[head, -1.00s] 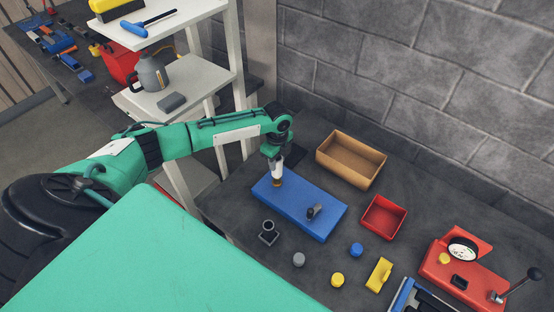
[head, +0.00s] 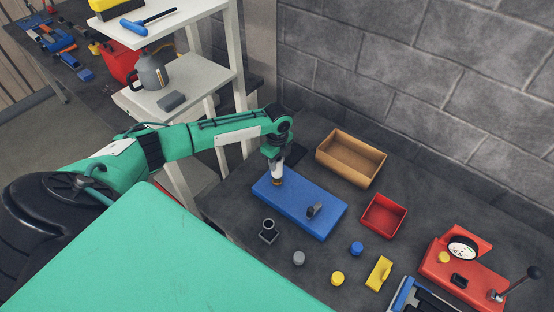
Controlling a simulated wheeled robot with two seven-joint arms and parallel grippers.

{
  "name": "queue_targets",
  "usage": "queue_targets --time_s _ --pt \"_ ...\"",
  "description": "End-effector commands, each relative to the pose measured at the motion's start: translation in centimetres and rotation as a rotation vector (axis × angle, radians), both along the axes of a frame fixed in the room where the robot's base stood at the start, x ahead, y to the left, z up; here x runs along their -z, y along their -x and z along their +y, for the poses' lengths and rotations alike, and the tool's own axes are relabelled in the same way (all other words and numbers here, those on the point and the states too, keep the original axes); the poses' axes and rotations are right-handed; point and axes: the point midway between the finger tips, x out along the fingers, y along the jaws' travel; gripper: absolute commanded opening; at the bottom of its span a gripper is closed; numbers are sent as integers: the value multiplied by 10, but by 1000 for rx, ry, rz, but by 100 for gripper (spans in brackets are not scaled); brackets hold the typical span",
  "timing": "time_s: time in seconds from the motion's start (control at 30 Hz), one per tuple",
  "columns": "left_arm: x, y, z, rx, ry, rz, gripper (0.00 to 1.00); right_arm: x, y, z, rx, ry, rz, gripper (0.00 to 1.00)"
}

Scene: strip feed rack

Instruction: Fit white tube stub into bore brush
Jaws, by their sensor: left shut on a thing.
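My left gripper (head: 276,166) points down over the left part of a blue block (head: 322,226) and is shut on the white tube stub (head: 277,173). The stub looks upright. A small brownish piece (head: 277,183) shows right under the stub, at the block's top; it may be the bore brush. At this size I cannot tell whether the stub is in it, on it or just above it. My right gripper is not in view.
A grey clip-like part (head: 314,210) sits on the blue block. A tan box (head: 350,160) and red tray (head: 384,217) stand right of it. A dark square-based holder (head: 268,231) and several small caps lie in front. A white shelf (head: 190,85) stands behind my left arm.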

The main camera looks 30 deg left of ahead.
Motion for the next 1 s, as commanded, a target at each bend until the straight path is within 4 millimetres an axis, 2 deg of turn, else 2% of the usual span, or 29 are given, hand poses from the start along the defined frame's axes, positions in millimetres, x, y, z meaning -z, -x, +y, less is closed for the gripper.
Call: queue_targets --time_s 1.0 --pt "25 0 0 -1 1 -1 0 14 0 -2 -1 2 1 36"
